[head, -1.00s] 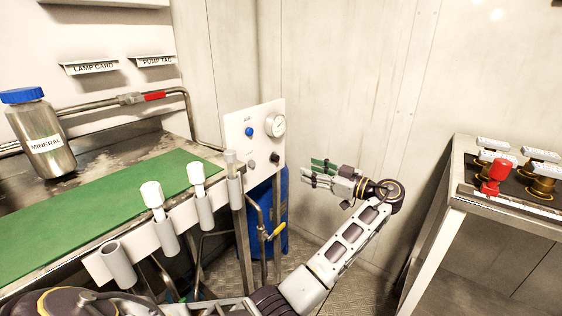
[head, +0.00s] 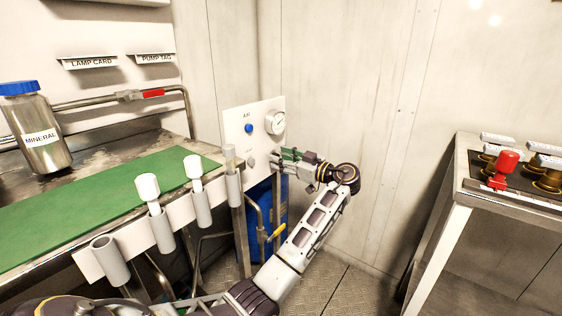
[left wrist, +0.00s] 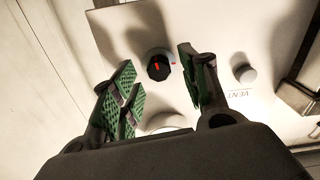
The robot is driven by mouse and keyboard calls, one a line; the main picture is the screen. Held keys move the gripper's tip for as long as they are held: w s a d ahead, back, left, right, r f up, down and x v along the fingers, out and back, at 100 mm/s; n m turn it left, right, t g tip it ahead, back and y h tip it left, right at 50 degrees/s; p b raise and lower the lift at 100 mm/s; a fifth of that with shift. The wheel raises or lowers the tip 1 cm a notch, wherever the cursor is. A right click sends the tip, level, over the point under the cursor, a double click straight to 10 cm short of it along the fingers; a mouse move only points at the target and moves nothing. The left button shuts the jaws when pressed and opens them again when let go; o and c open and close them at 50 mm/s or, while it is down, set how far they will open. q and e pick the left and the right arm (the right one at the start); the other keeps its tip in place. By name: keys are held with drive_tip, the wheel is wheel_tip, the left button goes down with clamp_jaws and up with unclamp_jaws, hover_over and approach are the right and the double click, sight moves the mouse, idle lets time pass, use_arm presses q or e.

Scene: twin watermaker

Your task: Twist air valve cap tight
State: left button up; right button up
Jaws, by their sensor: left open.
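The white panel (head: 240,122) stands at the end of the bench, with a blue knob (head: 249,128) under the word AIR and a grey knob (head: 251,162) below it. My left gripper (head: 281,158) is open in front of the panel's lower right. In the left wrist view, a black knob with a red mark (left wrist: 158,65) sits between the spread green-padded fingers, apart from both. The grey knob beside the VENT label also shows there (left wrist: 245,74). I cannot tell which part is the air valve cap. My right gripper is out of view.
A round gauge (head: 275,123) sits on the panel above my left gripper. A blue cylinder (head: 266,215) stands below the panel. Grey tube holders (head: 202,208) line the bench front. A side table (head: 458,186) with a red-handled part (head: 503,170) stands at right.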

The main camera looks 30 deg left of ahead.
use_arm(q)
drive_tip(key=shift+a, duration=0.35)
clamp_jaws()
idle(0.4)
